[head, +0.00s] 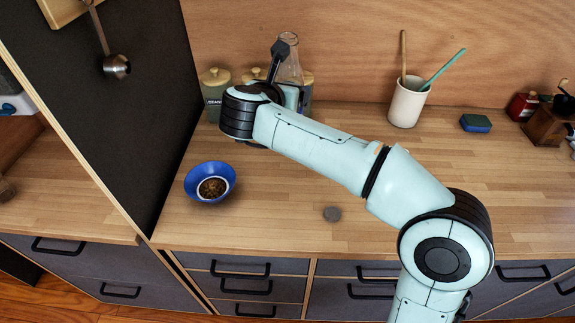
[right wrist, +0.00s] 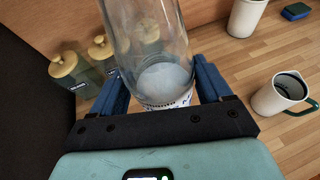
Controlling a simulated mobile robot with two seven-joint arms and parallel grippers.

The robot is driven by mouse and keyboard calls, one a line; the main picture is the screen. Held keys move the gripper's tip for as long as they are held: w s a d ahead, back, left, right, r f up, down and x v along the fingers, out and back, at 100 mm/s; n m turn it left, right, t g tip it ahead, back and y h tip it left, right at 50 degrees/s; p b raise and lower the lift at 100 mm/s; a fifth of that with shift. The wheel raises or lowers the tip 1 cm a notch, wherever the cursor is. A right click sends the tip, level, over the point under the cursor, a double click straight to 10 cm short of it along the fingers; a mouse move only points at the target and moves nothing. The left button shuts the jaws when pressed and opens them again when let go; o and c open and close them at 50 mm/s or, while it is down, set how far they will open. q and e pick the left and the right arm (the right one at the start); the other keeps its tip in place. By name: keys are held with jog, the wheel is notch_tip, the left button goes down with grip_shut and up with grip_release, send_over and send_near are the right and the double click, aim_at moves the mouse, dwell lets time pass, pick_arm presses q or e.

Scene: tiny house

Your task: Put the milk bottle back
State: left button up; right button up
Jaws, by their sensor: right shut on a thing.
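The milk bottle (right wrist: 152,40) is clear glass with a whitish bottom and a printed band low on it. My right gripper (right wrist: 162,84) is shut on it, one blue finger on each side. In the head view the bottle (head: 291,70) rises upright behind my right wrist, near the back wall. My wrist hides its lower part there, so I cannot tell whether it touches the counter. My left gripper is in neither view.
Several jars with yellowish lids (head: 214,92) stand by the dark side panel. A blue bowl (head: 225,186) sits front left on the counter. The front counter is mostly clear.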

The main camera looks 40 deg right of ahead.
notch_tip(320, 180, down, 20)
jog(key=b, duration=0.3)
jog(key=shift+r, duration=0.25)
jog(key=shift+b, duration=0.3)
jog(key=shift+f, duration=0.15)
jog(key=o, duration=1.2)
jog(key=shift+a+f, duration=0.1)
jog(key=shift+f, duration=0.05)
jog(key=o, duration=0.4)
jog(key=shift+c, duration=0.2)
jog(key=shift+r, duration=0.35)
jog(key=v, duration=1.2)
